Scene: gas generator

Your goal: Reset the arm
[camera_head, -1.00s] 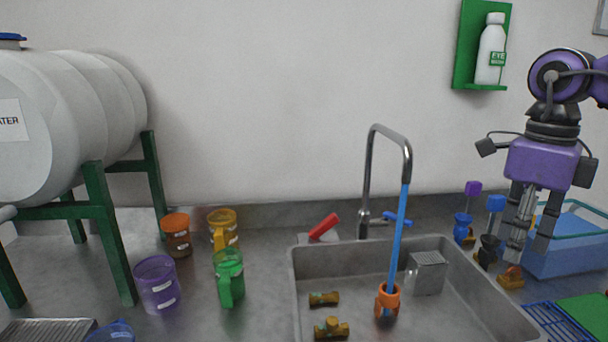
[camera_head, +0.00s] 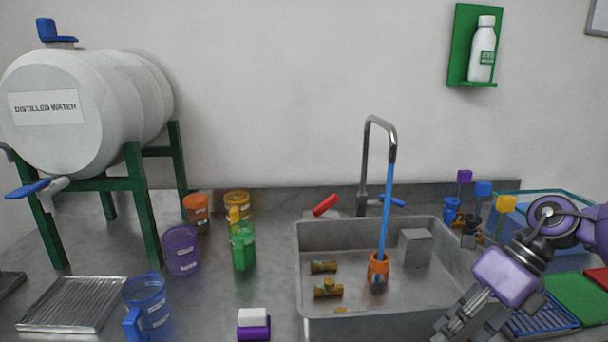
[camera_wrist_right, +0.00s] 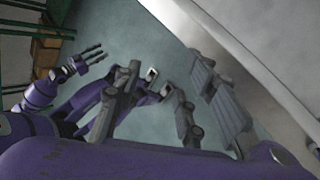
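My right gripper (camera_head: 450,328) is at the lower right in the head view, over the right front edge of the sink, with its fingers angled down to the left. In the right wrist view its grey fingers (camera_wrist_right: 160,105) are spread apart with nothing between them, so it is open and empty. My left gripper is outside the head view. A small grey, fingered hand on a purple arm, apparently my left gripper (camera_wrist_right: 92,58), shows at the left of the right wrist view, too small to read its opening.
The sink (camera_head: 312,235) has a tall faucet (camera_head: 366,160) with a blue tube into an orange fitting (camera_head: 378,268). Coloured mugs, including a green one (camera_head: 243,246), stand left of it. A blue rack (camera_head: 540,318) and green pad (camera_head: 578,298) lie beside my right arm.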

